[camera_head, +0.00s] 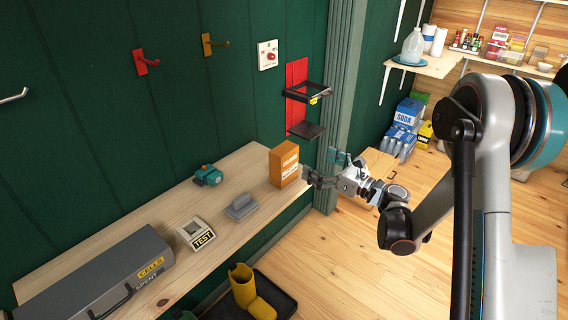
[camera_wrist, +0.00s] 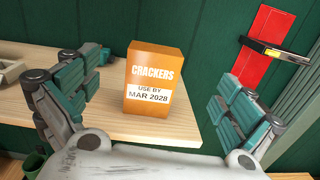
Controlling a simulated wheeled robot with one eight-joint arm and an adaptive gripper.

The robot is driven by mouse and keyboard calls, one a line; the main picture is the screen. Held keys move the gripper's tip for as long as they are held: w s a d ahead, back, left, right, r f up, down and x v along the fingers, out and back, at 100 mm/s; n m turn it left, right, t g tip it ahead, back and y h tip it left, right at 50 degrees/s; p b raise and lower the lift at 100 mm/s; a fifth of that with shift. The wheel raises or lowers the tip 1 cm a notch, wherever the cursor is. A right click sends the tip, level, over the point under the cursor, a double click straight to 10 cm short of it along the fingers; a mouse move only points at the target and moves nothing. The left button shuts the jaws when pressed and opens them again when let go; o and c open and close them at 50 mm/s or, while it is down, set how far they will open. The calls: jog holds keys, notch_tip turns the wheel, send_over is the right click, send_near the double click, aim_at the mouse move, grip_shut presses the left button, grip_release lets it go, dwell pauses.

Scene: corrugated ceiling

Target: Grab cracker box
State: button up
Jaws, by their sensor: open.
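The orange cracker box (camera_head: 284,165) stands upright at the right end of the wooden shelf in the head view. In the wrist view the cracker box (camera_wrist: 155,78) faces me, with "CRACKERS" and a white "USE BY MAR 2028" label. My gripper (camera_head: 322,173) is just right of the box in the head view, off the shelf's end. In the wrist view my gripper (camera_wrist: 160,100) is open, one finger on each side of the box's line, with a clear gap to the box on both sides. Nothing is held.
The wooden shelf (camera_head: 150,206) also bears a grey sloped block (camera_head: 240,207), a "TEST" device (camera_head: 196,235), a teal item (camera_head: 208,175) and a grey "CELLS" case (camera_head: 105,278).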

aim_at(290, 153)
jog(key=shift+n, duration=0.4)
jog(key=x, duration=0.2)
jog(key=f+b+x, duration=0.1)
jog(key=x, duration=0.5)
jog(key=shift+s+a+f+b, duration=0.15)
jog(key=shift+a+f+b, duration=0.15)
jog(key=shift+a+b, duration=0.1)
jog(key=b+x, duration=0.2)
jog(key=x, duration=0.2)
jog(key=shift+w+f, duration=0.15)
jog(key=shift+w, duration=0.2)
jog(key=shift+w+a, duration=0.25)
jog(key=shift+a, duration=0.1)
jog(key=c, duration=1.7)
